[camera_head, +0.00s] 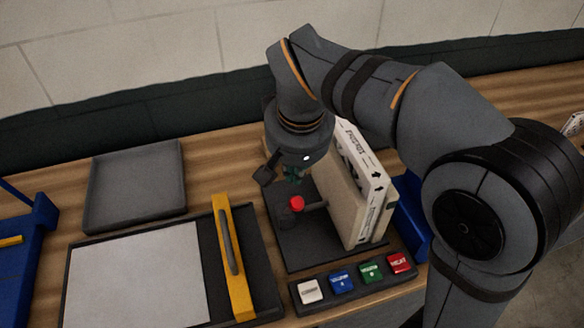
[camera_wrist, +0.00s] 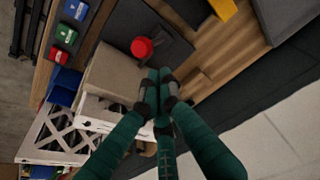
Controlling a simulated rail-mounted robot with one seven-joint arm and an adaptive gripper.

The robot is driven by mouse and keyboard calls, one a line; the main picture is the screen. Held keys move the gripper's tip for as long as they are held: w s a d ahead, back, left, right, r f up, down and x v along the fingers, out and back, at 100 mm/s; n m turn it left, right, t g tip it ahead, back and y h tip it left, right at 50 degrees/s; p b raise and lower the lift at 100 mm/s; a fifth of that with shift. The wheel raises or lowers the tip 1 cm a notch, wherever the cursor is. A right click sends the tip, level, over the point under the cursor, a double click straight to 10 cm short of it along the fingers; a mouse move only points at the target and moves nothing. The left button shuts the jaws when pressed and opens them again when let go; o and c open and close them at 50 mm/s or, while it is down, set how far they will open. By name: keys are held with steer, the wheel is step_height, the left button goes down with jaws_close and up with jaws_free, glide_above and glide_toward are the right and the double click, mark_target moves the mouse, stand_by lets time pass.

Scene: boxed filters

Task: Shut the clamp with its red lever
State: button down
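The clamp's red lever knob (camera_head: 297,203) stands on a dark baseplate (camera_head: 300,250), with a short rod running right towards a beige block (camera_head: 335,212). The block stands against white boxed filters (camera_head: 372,190). My gripper (camera_head: 293,178) is above and slightly behind the red knob in the head view. In the wrist view, the red knob (camera_wrist: 141,47) lies just beyond and left of my gripper's green fingertips (camera_wrist: 158,76), apart in the picture. The fingers are drawn together with nothing visible between them. Part of the clamp behind my gripper is hidden.
A strip of white, blue, green and red labelled blocks (camera_head: 340,283) lies in front of the baseplate. A yellow bar with a grey handle (camera_head: 240,290) stands left. A grey tray (camera_head: 135,182) is at back left. Blue bins (camera_head: 410,225) stand right of the filters.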

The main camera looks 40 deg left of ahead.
steer(key=s+d+r+b, duration=0.3)
steer(key=s+d+r, duration=0.1)
steer(key=s+d, duration=0.1)
steer(key=shift+s+d+r, duration=0.2)
steer(key=shift+d, duration=0.6)
steer(key=shift+w+a+f, duration=0.1)
steer(key=p, duration=0.2)
glide_above(298, 197)
steer(key=w+a, duration=0.1)
step_height(298, 197, down, 3)
steer(key=f+b, duration=0.2)
steer(key=f, duration=0.1)
steer(key=shift+s+d, duration=0.2)
steer(key=shift+s, duration=0.2)
steer(key=shift+s+d+f+b, duration=0.3)
steer(key=shift+s+d+b, duration=0.05)
steer(key=shift+s+d, duration=0.05)
